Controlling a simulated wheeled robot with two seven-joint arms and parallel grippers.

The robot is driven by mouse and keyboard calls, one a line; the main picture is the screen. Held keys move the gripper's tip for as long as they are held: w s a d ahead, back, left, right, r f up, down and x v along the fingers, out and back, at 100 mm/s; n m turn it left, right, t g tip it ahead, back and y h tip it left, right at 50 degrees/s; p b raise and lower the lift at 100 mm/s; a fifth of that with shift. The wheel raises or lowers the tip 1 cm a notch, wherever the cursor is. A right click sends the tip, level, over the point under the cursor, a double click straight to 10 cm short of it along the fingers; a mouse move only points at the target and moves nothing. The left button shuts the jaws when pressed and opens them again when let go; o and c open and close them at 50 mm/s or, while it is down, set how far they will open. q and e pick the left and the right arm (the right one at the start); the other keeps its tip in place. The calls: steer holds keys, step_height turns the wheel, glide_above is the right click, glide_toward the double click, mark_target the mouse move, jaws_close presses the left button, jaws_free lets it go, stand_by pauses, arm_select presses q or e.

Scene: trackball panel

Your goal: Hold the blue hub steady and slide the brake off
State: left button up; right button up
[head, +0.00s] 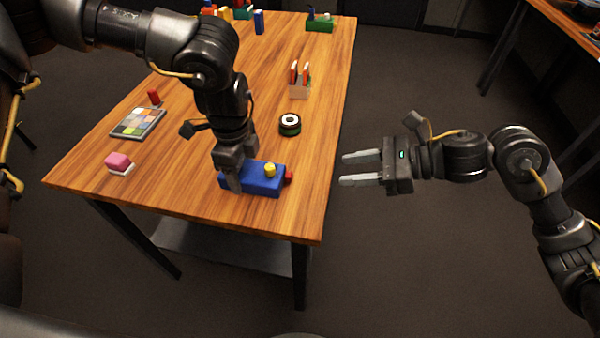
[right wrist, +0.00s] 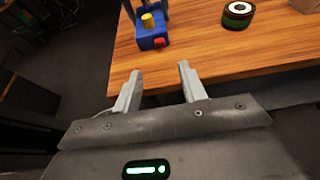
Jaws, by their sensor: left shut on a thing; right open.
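The blue hub (head: 262,181) lies near the front edge of the wooden table, with a yellow knob (head: 270,170) on top. A red piece (head: 289,178) sticks out at its right end; I take it for the brake. My left gripper (head: 233,182) comes from above and is shut on the blue hub's left part. My right gripper (head: 361,169) is open and empty, off the table's right edge, fingers pointing at the hub. In the right wrist view the hub (right wrist: 150,38) and the red piece (right wrist: 160,42) lie ahead, beyond the open fingers.
A black, green and white round thing (head: 290,124) stands behind the hub on the table (head: 200,200). A colour chart (head: 138,123), a pink and white block (head: 119,163) and a small red block (head: 154,97) lie left. A rack (head: 300,88) stands further back. The table's front right corner is clear.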

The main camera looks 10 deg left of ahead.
mark_target(292, 175)
steer(key=x, duration=1.2)
jaws_close()
